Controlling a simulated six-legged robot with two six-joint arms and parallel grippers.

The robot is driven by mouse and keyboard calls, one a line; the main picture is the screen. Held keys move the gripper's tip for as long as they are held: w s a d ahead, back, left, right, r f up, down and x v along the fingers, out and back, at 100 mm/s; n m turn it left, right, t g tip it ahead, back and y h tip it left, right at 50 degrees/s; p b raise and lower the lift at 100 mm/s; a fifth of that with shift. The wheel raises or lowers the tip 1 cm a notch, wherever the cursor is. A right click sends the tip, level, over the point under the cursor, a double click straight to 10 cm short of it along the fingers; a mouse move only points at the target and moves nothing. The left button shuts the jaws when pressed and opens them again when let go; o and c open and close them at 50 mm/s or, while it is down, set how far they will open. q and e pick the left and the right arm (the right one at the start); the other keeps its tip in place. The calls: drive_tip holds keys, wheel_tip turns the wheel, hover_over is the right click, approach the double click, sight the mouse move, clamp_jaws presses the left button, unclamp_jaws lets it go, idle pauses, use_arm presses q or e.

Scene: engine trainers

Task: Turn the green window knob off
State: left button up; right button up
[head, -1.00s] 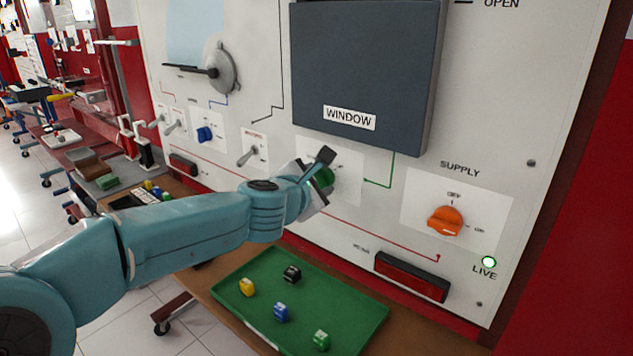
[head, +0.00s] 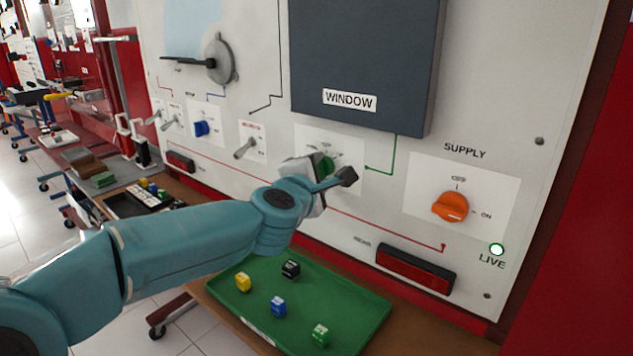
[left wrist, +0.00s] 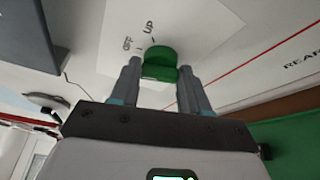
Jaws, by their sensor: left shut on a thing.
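The green window knob (head: 326,165) sits on a white label plate on the panel, below the dark WINDOW box. My left gripper (head: 322,176) is at the knob and partly covers it in the head view. In the left wrist view the green knob (left wrist: 160,62) lies between the two fingers of my left gripper (left wrist: 160,74), which is shut on it. The printed words OFF and UP show beside the knob there. The mark that the knob points at cannot be made out. My right gripper is not in view.
An orange supply knob (head: 451,207) is to the right, above a lit LIVE lamp (head: 497,249). A toggle switch (head: 245,148) is to the left. Below, a green tray (head: 345,312) holds several small coloured blocks. The dark WINDOW box (head: 365,60) juts out above the knob.

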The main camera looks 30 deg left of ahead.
use_arm(q)
drive_tip(key=shift+f+m+t+y+b, duration=0.2)
drive_tip(key=shift+m+t+b, duration=0.15)
drive_tip(key=shift+m+b, duration=0.35)
drive_tip(key=shift+f+m+t+y+b, duration=0.1)
drive_tip(key=shift+m+t+y+b, duration=0.2)
drive_tip(key=shift+m+b, duration=0.4)
drive_tip(key=shift+r, duration=0.1)
drive_tip(key=o, duration=1.1)
drive_tip(key=shift+c, duration=0.2)
drive_tip(key=p+v, duration=0.3)
drive_tip(key=v, duration=1.3)
drive_tip(key=shift+s, duration=0.15)
